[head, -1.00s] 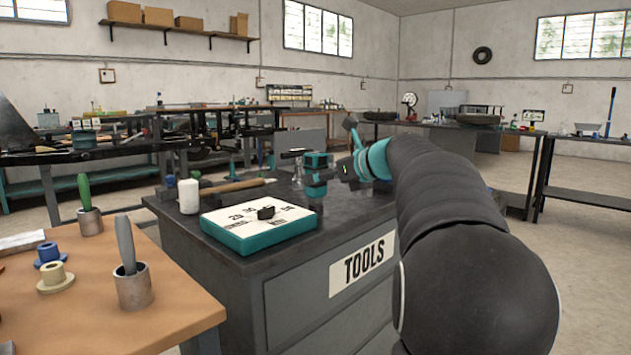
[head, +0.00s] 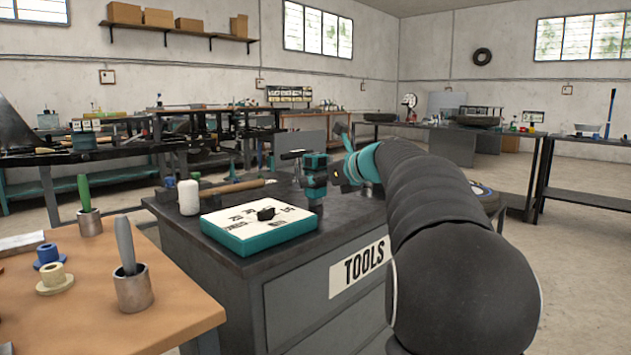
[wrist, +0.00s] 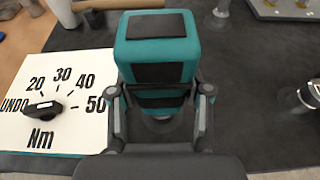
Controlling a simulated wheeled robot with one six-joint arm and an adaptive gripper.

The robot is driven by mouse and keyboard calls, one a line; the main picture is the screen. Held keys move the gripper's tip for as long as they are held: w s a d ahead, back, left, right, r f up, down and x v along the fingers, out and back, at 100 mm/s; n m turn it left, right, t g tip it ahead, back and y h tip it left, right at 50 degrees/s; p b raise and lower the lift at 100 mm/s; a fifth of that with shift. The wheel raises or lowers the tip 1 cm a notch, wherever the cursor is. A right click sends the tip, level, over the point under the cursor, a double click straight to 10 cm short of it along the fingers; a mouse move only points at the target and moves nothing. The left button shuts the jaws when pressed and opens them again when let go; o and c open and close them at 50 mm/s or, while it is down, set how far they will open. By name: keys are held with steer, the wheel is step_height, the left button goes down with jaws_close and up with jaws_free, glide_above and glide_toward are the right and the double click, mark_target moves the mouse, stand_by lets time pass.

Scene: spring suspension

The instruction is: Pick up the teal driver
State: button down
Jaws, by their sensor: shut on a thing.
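The teal driver (head: 314,178) is a teal and black power tool. It stands upright above the dark top of the tool cabinet (head: 345,215), behind the right end of the teal-edged dial box. Whether its lower end touches the cabinet top I cannot tell. In the wrist view the teal driver (wrist: 157,38) fills the middle, with its flat dark end toward the camera. My gripper (wrist: 160,95) has a finger on each side of it and is shut on it. In the head view my gripper (head: 333,174) meets the driver from the right, partly hidden by my arm.
The dial box (head: 258,240) lies just left of the driver. A wooden bench (head: 120,310) with metal cups and spools stands at lower left.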

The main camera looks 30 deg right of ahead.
mark_target(322, 157)
step_height(322, 157, up, 5)
steer(key=shift+f+p, duration=0.1)
steer(key=shift+p, duration=0.6)
steer(key=w+d+r+p, duration=0.2)
steer(key=d+r, duration=0.4)
steer(key=d, duration=0.5)
steer(key=shift+d+r+p, duration=0.15)
steer(key=shift+d+p, duration=0.05)
steer(key=shift+p, duration=0.25)
steer(key=shift+w, duration=0.1)
steer(key=c, duration=1.1)
jaws_free()
jaws_close()
